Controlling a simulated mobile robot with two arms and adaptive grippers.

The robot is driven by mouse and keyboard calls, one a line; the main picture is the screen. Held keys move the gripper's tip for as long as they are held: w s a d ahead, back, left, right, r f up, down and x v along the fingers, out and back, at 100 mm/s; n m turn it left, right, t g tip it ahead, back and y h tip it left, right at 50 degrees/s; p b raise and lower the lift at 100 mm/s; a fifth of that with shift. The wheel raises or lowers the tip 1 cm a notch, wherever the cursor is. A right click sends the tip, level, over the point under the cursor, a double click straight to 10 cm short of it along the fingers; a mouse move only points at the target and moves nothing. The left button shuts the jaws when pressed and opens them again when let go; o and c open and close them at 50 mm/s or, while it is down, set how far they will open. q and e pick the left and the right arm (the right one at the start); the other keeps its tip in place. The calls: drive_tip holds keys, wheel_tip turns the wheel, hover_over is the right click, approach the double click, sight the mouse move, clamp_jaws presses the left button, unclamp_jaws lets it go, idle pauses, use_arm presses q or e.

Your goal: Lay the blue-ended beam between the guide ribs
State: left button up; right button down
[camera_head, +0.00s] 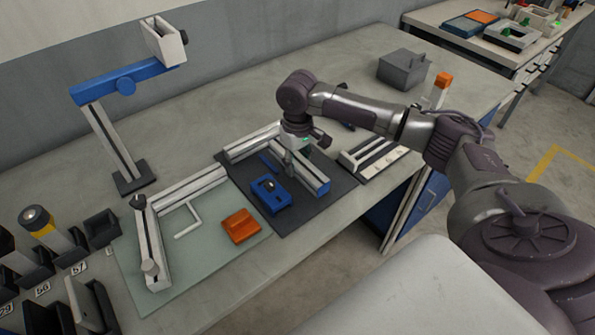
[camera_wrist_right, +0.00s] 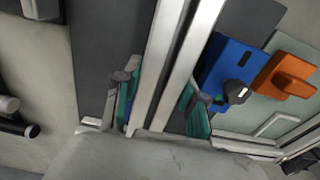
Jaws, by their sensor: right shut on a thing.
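The blue-ended beam (camera_head: 308,174) is a pale metal bar with a dark groove and a blue cap at its near end. It is over the dark mat (camera_head: 322,212) in the head view. My right gripper (camera_head: 297,150) comes down on its far part. In the right wrist view the beam (camera_wrist_right: 172,75) runs between the two green-padded fingers of my right gripper (camera_wrist_right: 162,102), which is shut on it. A thin blue strip (camera_head: 270,164) on the mat may be a guide rib; I cannot tell. Whether the beam touches the mat is unclear. My left gripper is out of view.
A blue block fixture (camera_head: 271,195) lies left of the beam. Another pale beam (camera_head: 252,143) lies along the mat's far edge. An orange block (camera_head: 240,226) sits on the greenish mat (camera_head: 205,268). A slotted white rack (camera_head: 374,158) stands to the right.

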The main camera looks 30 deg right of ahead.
sight(298, 174)
wheel_tip(298, 174, down, 3)
drive_tip(key=shift+f+p, duration=0.2)
drive_tip(key=shift+p, duration=0.1)
drive_tip(key=shift+f, duration=0.4)
drive_tip(key=c, duration=0.7)
unclamp_jaws()
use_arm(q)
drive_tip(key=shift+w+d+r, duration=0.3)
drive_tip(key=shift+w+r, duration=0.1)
use_arm(e)
drive_tip(key=shift+o, duration=0.2)
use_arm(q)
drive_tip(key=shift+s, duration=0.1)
